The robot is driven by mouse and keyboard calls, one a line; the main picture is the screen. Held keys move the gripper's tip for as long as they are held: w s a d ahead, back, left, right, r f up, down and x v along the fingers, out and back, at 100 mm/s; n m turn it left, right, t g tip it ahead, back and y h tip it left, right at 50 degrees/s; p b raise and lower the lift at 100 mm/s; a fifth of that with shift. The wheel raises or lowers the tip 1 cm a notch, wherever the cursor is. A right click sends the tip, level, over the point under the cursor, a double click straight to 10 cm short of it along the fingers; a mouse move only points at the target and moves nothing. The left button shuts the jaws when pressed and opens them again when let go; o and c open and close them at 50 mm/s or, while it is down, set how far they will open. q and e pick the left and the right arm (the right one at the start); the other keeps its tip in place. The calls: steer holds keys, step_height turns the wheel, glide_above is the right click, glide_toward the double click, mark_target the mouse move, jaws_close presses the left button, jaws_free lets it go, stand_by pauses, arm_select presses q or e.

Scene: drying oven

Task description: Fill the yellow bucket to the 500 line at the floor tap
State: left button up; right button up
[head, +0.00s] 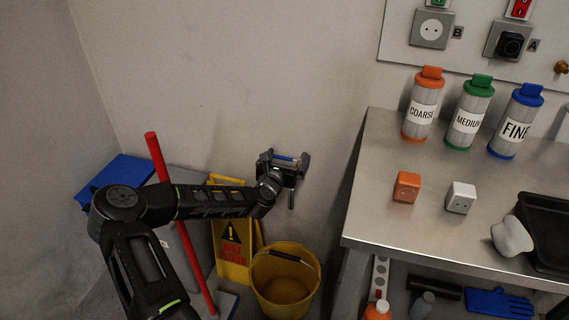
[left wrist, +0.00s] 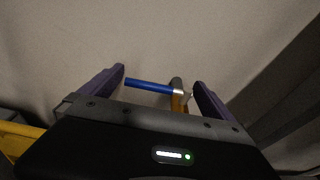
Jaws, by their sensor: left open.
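The yellow bucket (head: 262,282) stands upright on the floor, its dark-gripped handle lying across the top. I cannot make out a 500 line or any water in it. My left gripper (head: 284,160) is open at the wall above the bucket. The tap's blue lever (head: 283,158) shows between its fingers, and it also shows in the left wrist view (left wrist: 149,86) between the open fingers of my left gripper (left wrist: 160,80). The brass-coloured tap body (left wrist: 178,101) is partly hidden by the gripper. I cannot tell whether a finger touches the lever. My right gripper is out of view.
A yellow wet-floor sign (head: 233,258) and a red-handled mop (head: 180,220) stand left of the bucket. A metal bench (head: 375,205) is at the right, with labelled canisters, two small blocks and a black tray. Its lower shelf holds bottles and blue gloves (head: 499,302).

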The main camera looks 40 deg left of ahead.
arm_select(q)
steer(key=c, duration=1.2)
steer(key=shift+d+r+n+y+p, duration=0.1)
steer(key=shift+r+n+y+p, duration=0.05)
steer(key=shift+n+y+p, duration=0.2)
steer(key=shift+s+d+n+g+y+p, duration=0.2)
steer(key=shift+n+g+y+p, duration=0.1)
steer(key=shift+n+g+y, duration=0.4)
steer(key=shift+s+n+y, duration=0.1)
steer(key=shift+n+y, duration=0.35)
steer(key=shift+y, duration=0.2)
steer(key=shift+s+n+g+y, duration=0.15)
steer(key=shift+n+g+y, duration=0.15)
steer(key=shift+g+y, duration=0.2)
steer(key=shift+a, duration=0.15)
stand_by(4.4)
